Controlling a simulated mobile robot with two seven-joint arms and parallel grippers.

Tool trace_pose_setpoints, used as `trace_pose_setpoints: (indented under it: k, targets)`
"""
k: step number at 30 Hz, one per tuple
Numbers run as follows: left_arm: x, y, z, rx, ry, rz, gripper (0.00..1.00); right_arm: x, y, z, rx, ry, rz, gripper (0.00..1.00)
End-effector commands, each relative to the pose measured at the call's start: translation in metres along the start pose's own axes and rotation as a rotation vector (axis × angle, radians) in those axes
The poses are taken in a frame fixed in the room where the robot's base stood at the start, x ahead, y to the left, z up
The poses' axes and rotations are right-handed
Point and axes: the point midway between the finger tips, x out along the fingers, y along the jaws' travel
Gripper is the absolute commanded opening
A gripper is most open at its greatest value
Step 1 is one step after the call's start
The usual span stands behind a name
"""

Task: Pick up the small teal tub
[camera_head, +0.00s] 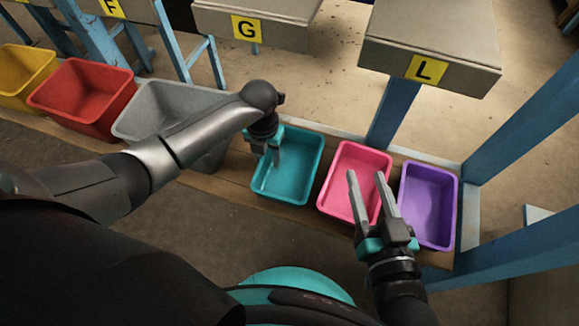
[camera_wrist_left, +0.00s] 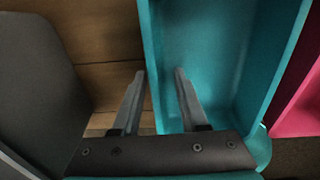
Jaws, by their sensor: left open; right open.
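The small teal tub (camera_head: 298,172) is empty and upright on a wooden shelf, between a grey tub and a pink tub. It also shows in the left wrist view (camera_wrist_left: 215,55). My left gripper (camera_head: 268,158) points down at the tub's left side and is open. In the left wrist view, its fingers (camera_wrist_left: 160,76) appear either side of the tub's left wall, one towards the outside and one over the inside. Contact with the wall cannot be told. My right gripper (camera_head: 365,175) is open and empty, in front of the pink tub.
A grey tub (camera_head: 165,98) stands left of the teal one, partly hidden by my left arm. The pink tub (camera_head: 350,158) and a purple tub (camera_head: 428,190) stand to the right. Red (camera_head: 80,92) and yellow (camera_head: 22,72) tubs are far left. Blue posts (camera_head: 395,108) rise behind.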

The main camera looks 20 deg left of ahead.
Motion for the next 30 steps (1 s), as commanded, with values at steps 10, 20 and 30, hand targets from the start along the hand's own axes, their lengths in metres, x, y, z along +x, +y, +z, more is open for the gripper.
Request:
trace_pose_setpoints:
  k: [10, 20, 30]
  targets:
    - [-0.0001, -0.0001, -0.0001, 0.0, 0.0, 0.0, 0.21, -0.0001, 0.0, 0.0003, 0.0, -0.002, 0.0, 0.5]
    - [-0.0001, -0.0001, 0.0, 0.0, 0.0, 0.0, 0.0, 0.0, 0.0002, 0.0004, 0.0, -0.003, 0.001, 0.5]
    - [0.0004, 0.0004, -0.0003, 0.0, 0.0, 0.002, 0.0, 0.0, 0.0003, 0.0006, -0.001, -0.003, 0.001, 0.5]
